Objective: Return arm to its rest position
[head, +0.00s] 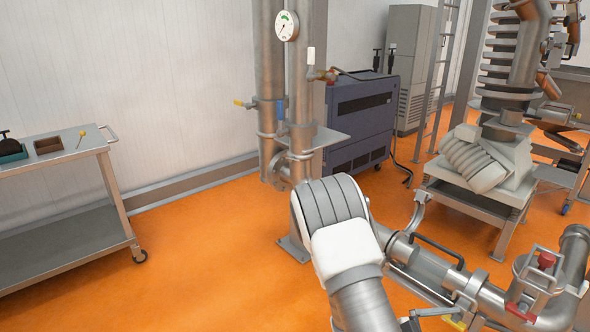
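My gripper is not in view in the head view, so its fingers and anything in them cannot be seen. A large ribbed grey and white form with a metal tube below it fills the lower middle of the picture. I cannot tell whether it is part of my arm.
A metal cart (70,156) with trays stands at left. A vertical pipe with a gauge (286,26) and a blue-grey cabinet (360,115) stand behind. Horizontal pipes with a red-handled valve (546,260) run at lower right. The orange floor (205,250) between cart and pipes is clear.

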